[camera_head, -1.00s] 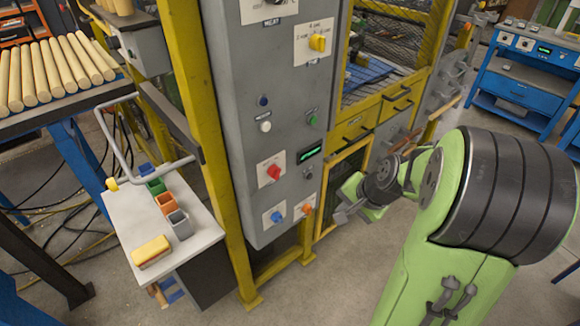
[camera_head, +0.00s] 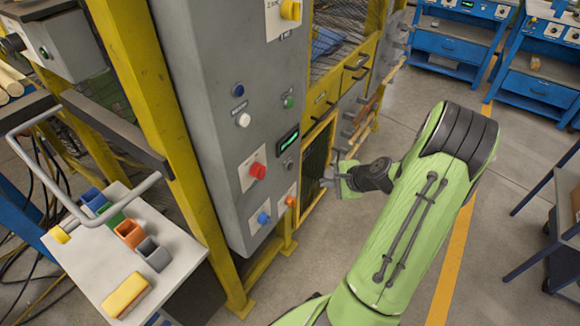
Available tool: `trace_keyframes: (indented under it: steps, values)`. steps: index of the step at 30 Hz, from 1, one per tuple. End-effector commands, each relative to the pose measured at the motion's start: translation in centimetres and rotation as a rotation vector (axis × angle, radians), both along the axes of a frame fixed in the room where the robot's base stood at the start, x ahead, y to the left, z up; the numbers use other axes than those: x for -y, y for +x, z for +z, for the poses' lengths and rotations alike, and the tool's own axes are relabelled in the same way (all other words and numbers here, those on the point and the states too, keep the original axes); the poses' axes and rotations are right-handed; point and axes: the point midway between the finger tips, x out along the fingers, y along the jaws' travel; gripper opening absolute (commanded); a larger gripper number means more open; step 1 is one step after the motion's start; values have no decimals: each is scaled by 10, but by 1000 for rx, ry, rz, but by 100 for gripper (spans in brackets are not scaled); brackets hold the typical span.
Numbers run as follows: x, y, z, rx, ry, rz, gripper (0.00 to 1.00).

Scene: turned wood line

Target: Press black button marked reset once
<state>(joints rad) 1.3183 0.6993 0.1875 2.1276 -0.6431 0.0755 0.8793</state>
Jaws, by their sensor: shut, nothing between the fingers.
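A tall grey control cabinet (camera_head: 200,90) carries several coloured controls on its front. They include a blue button (camera_head: 238,89), a white button (camera_head: 243,119), a green button (camera_head: 288,102), a red knob (camera_head: 258,170), a blue knob (camera_head: 263,218) and an orange knob (camera_head: 290,200). A small dark round control (camera_head: 288,164) sits below the green display (camera_head: 287,141). I cannot read a reset marking or tell which button is black. My gripper (camera_head: 326,183) is shut and empty, apart from the cabinet and right of its lower controls.
A yellow frame post (camera_head: 150,130) stands left of the cabinet. A white side table (camera_head: 165,275) with coloured bins and a yellow block (camera_head: 126,295) is at lower left. Blue workbenches (camera_head: 450,45) stand at the back right. Open floor lies to the right.

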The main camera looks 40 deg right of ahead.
Motion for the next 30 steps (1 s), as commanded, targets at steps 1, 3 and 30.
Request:
trace_keyframes:
  steps: [1, 3, 30]
  values:
    - [-3, 7, 0, 1, 0, 4, 0]
    - [-7, 17, 0, 2, -1, 4, 0]
    - [-27, 74, 0, 0, 0, 1, 0]
